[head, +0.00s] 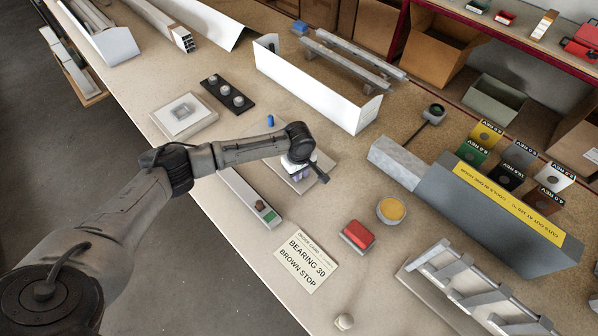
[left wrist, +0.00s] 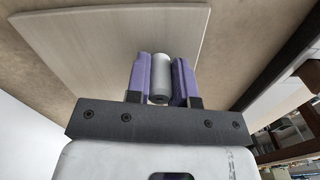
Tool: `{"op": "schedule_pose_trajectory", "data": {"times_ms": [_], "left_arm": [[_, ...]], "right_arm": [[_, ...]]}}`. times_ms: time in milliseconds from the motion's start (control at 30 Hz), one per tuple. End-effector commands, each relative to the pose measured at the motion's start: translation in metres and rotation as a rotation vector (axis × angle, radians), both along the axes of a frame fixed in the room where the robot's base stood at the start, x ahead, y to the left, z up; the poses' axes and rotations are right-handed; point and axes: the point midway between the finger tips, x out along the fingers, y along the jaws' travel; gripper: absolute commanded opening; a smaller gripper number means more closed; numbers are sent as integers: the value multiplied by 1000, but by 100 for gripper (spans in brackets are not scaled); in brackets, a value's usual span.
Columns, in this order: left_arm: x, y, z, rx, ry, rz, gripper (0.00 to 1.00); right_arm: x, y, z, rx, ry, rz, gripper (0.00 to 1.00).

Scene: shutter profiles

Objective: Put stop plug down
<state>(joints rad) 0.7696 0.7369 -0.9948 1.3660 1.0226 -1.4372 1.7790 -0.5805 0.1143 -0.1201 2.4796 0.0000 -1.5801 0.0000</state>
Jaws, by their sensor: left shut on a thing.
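My left gripper (head: 298,168) is over a pale board (head: 321,170) on the bench in the head view; its arm hides much of it there. In the left wrist view its two purple fingers (left wrist: 159,80) are shut on a grey cylindrical plug (left wrist: 158,72). The pale board also shows behind the plug in that view (left wrist: 95,45); whether the plug touches it I cannot tell. A blue plug (head: 270,120) stands on the bench beyond my arm. A brown plug (head: 259,204) sits on a light strip (head: 240,190). My right gripper is not in view.
A card (head: 306,262) reads "BEARING 30 BROWN STOP". A red-topped box (head: 357,236), a yellow disc (head: 391,210) and a grey machine (head: 480,220) stand right. A black holder (head: 216,83) and a long white profile (head: 310,88) lie behind.

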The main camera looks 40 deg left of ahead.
Motion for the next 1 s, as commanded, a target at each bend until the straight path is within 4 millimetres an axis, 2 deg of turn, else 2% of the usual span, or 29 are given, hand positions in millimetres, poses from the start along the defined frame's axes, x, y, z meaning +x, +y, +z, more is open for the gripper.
{"op": "schedule_pose_trajectory", "data": {"times_ms": [100, 133, 400, 700, 867, 1000], "left_arm": [[0, 0, -2, 0, 0, 1, 0], [0, 0, -3, 0, 0, 1, 23], [0, 0, -3, 0, 0, 0, 48], [0, 0, 0, 1, -1, -1, 48], [0, 0, 23, -2, -2, 0, 48], [0, 0, 50, -1, -3, 0, 48]], "right_arm": [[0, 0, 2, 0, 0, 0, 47], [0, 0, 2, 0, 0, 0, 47], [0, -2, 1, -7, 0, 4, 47], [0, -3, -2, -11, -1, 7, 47], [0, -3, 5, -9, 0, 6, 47], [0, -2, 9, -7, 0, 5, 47]]}}
